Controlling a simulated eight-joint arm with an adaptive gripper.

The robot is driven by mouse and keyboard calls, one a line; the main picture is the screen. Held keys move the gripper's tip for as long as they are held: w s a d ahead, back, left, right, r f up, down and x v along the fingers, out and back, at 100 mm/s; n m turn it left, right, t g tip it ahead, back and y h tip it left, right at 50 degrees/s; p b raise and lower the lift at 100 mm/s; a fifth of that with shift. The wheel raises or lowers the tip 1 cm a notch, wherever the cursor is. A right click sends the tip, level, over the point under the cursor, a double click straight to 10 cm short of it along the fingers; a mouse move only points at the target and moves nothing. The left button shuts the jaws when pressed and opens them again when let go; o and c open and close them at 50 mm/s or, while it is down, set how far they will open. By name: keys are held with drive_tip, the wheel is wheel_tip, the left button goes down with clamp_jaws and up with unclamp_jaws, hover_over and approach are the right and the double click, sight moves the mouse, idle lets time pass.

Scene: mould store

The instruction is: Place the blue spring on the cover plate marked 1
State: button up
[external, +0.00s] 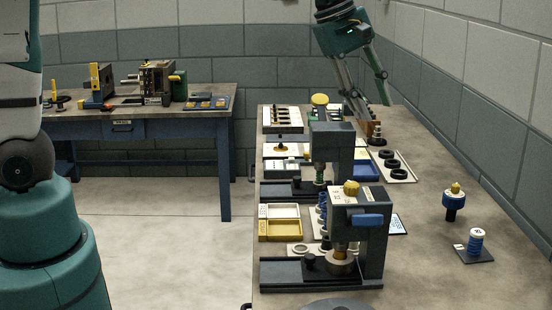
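A blue spring (476,240) stands upright on a small dark plate (474,256) with a white tag, at the right of the bench. More blue coils (322,212) show partly behind the front press. I cannot read a 1 on any plate, so I cannot tell which is the cover plate marked 1. My gripper (376,112) points down over the far part of the bench, well away from the spring at the right. Its two long fingers look spread, with no spring seen between them. A small brown block (374,129) is close to the fingertips; whether they touch is unclear.
Two dark presses (358,235) stand along the bench's left side. A yellow-and-white tray (281,230) sits beside the front one. Black rings (391,163) lie on a pale board. A blue-and-yellow piece (453,202) stands at the right. The bench's front right is clear.

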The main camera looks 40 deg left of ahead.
drive_tip(key=s+a+r+m+t+y, duration=0.1)
drive_tip(key=s+a+r+m, duration=0.2)
drive_tip(key=s+a, duration=0.35)
drive_tip(key=s+a+r+m+t, duration=0.1)
drive_tip(key=s+a+r+m, duration=0.15)
drive_tip(key=a, duration=0.75)
drive_tip(key=s+a+f+m+t+y, duration=0.2)
drive_tip(key=s+a+m, duration=0.5)
drive_tip(key=s+a, duration=0.8)
drive_tip(key=shift+s+f+y, duration=0.3)
drive_tip(key=shift+s+f, duration=0.25)
drive_tip(key=shift+s, duration=0.45)
wheel_tip(320, 180, down, 6)
drive_tip(key=b, duration=0.5)
drive_tip(key=shift+r+b, duration=0.2)
drive_tip(key=shift+b, duration=0.1)
